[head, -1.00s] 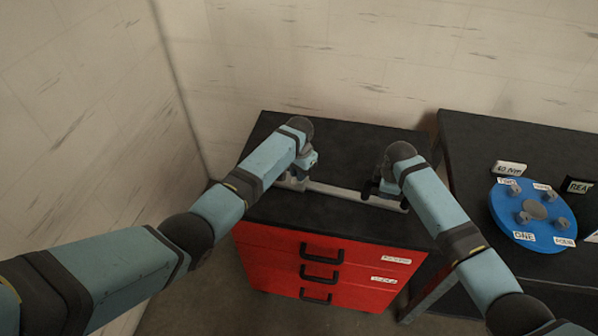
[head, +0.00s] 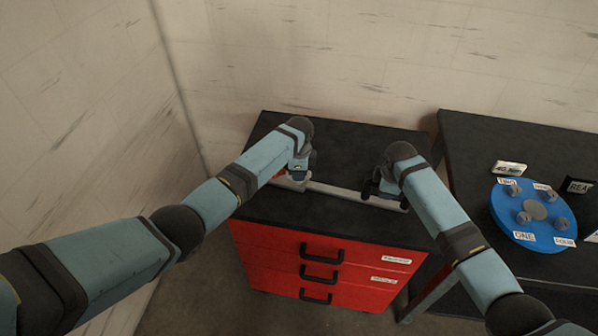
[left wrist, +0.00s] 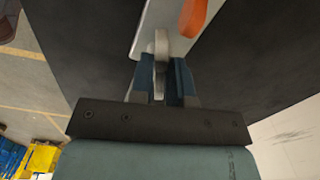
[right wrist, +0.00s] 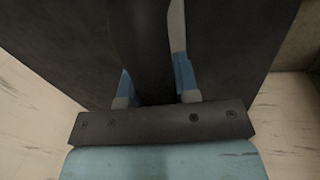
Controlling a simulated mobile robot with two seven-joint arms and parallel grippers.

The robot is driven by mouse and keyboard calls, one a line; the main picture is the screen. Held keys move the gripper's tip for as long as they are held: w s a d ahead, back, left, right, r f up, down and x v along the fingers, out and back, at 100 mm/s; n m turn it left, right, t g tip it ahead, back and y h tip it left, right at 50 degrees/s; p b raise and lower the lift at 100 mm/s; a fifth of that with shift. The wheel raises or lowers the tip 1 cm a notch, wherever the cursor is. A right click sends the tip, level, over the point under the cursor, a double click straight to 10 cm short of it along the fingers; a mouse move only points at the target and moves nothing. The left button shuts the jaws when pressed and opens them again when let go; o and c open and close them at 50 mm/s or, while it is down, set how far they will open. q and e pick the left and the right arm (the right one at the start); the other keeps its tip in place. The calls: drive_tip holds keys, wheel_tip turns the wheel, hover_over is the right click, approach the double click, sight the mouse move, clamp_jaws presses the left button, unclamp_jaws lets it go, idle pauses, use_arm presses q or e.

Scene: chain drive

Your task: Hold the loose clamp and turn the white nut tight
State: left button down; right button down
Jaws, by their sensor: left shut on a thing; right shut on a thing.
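My left gripper (head: 299,178) is at the left end of a pale metal rail on the black-topped cabinet. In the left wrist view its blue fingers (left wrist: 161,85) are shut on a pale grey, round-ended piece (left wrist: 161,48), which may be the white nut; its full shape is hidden. An orange part (left wrist: 194,14) lies just beyond, on the pale plate. My right gripper (head: 370,189) is near the rail's right end. In the right wrist view its fingers (right wrist: 155,90) are shut on a thick dark bar (right wrist: 142,40); I cannot tell if this is the clamp.
The rail (head: 338,192) runs across the black top of the red drawer cabinet (head: 278,254). A second black table (head: 465,150) stands at the right, with a blue round plate (head: 507,222) bearing several grey knobs and labels. Walls stand behind and at left.

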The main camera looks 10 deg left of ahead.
use_arm(q)
drive_tip(key=m, duration=0.4)
drive_tip(key=shift+r, duration=0.15)
drive_tip(key=c, duration=1.8)
unclamp_jaws()
drive_tip(key=m, duration=0.3)
drive_tip(key=shift+d, duration=0.1)
drive_tip(key=shift+o, duration=0.2)
drive_tip(key=shift+m, duration=0.4)
drive_tip(key=shift+o, duration=0.2)
drive_tip(key=o, duration=0.6)
wheel_tip(320, 180, up, 12)
drive_tip(key=shift+f, duration=0.1)
